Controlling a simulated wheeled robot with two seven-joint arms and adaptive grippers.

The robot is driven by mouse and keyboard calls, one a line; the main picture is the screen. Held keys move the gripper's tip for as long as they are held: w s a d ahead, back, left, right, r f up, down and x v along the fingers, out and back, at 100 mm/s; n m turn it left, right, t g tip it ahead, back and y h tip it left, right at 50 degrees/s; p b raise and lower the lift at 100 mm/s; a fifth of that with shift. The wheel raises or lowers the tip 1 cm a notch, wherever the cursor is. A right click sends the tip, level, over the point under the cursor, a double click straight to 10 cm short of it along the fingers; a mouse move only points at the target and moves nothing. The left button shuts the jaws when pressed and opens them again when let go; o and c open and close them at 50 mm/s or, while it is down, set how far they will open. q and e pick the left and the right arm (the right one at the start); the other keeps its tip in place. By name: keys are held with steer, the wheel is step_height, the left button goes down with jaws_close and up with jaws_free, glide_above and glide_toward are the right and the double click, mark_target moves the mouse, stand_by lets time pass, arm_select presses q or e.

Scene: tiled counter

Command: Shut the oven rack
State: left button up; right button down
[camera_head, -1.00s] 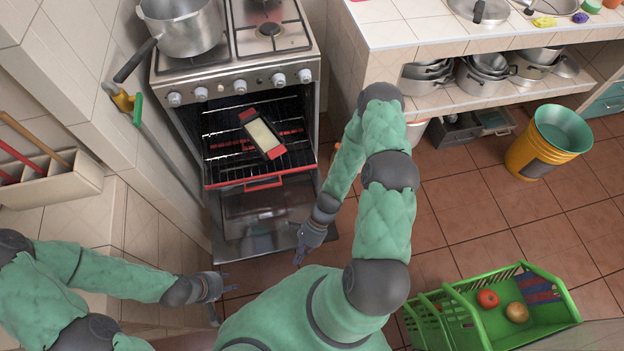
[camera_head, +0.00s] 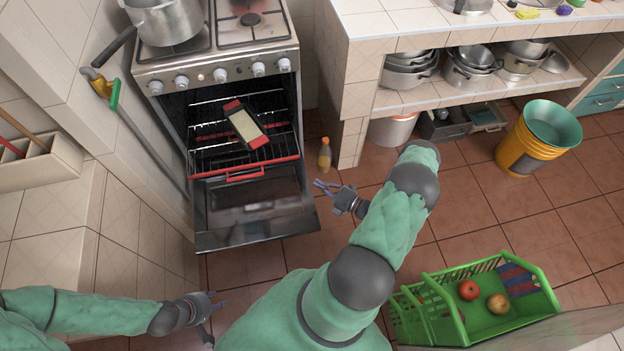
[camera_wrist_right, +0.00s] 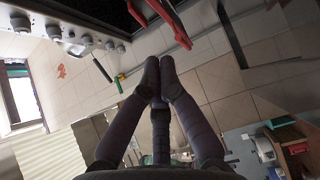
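The oven rack (camera_head: 215,159), a black wire grid with a red front bar and handle, sticks out of the oven over the lowered oven door (camera_head: 250,225). The red bar also shows at the top of the right wrist view (camera_wrist_right: 172,22). A pale rectangular dish with red ends (camera_head: 245,127) sits on the rack. My right gripper (camera_head: 318,188) is to the right of the oven door, apart from the rack; in the wrist view its fingertips (camera_wrist_right: 159,66) meet with nothing between them. My left gripper (camera_head: 216,315) is low in the picture, empty, with its fingers spread.
A yellowish bottle (camera_head: 325,155) stands on the floor right of the oven. A pot (camera_head: 167,22) sits on the stove. A green crate with fruit (camera_head: 480,300) is at lower right, a yellow bucket (camera_head: 525,155) further right. The tiled floor between is clear.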

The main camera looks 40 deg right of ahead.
steer(key=b, duration=0.2)
glide_toward(287, 160)
steer(key=a, duration=0.3)
arm_select(q)
steer(key=shift+f+b, duration=1)
steer(key=shift+f, duration=1.1)
arm_select(e)
steer(key=shift+w+d, duration=0.35)
steer(key=shift+w, duration=0.5)
steer(key=shift+w+d, duration=0.4)
steer(key=shift+w, duration=0.45)
steer(key=shift+w+d, duration=0.35)
steer(key=shift+w, duration=0.5)
steer(key=shift+a+r, duration=0.1)
steer(key=shift+r, duration=0.05)
